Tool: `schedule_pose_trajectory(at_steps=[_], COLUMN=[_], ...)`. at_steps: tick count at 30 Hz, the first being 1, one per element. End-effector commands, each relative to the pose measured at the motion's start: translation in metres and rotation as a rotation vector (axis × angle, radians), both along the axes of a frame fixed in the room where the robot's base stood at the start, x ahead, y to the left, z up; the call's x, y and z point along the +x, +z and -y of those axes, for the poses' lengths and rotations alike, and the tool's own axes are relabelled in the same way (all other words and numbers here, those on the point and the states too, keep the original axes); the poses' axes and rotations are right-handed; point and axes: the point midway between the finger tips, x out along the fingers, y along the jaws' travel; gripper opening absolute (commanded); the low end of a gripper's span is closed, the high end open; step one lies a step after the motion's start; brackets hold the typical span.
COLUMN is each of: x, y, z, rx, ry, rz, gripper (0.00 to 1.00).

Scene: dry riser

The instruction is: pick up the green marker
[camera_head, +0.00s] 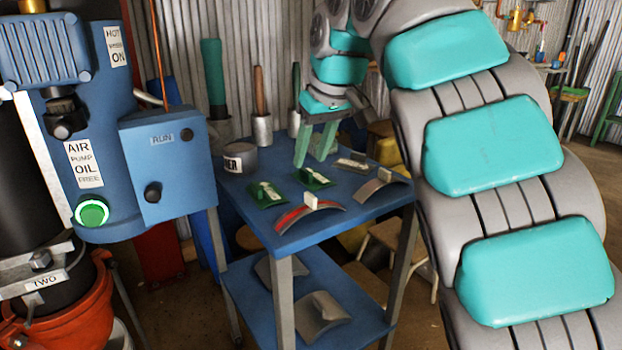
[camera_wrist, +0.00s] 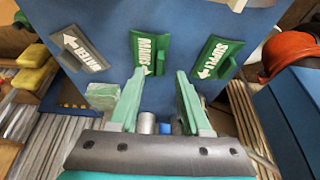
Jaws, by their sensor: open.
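Two green marker plates with white lettering and arrows lie on the blue table (camera_head: 290,238). One (camera_head: 266,194) is at the left; the other (camera_head: 314,178) lies just below my gripper. In the wrist view, the middle green marker (camera_wrist: 142,54) is just ahead of the fingertips and the right green marker (camera_wrist: 217,56), reading SUPPLY, is beyond the right finger. My gripper (camera_head: 311,162) is open and empty above the table's back part; its green fingers (camera_wrist: 160,74) stand either side of a gap in line with the middle marker. Contact is not visible.
A grey plate (camera_wrist: 72,60) reading RETURN lies left of the green ones. A red curved plate (camera_head: 308,212) and a grey curved plate (camera_head: 382,190) lie at the table's front. A can (camera_head: 240,158) and tool cups stand at the back left. A blue pump box (camera_head: 168,165) stands left.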

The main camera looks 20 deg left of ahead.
Motion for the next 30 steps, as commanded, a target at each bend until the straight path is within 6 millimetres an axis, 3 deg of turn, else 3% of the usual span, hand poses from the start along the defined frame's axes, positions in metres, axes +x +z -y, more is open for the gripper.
schedule_pose_trajectory(at_steps=[9, 19, 30], x=[0.006, 0.007, 0.007], y=[-0.030, -0.034, -0.034], z=[-0.006, -0.007, -0.007], rx=[-0.001, -0.001, -0.001], ry=[-0.002, -0.001, -0.001], rz=[-0.002, -0.002, -0.002], gripper=[0.47, 0.46, 0.05])
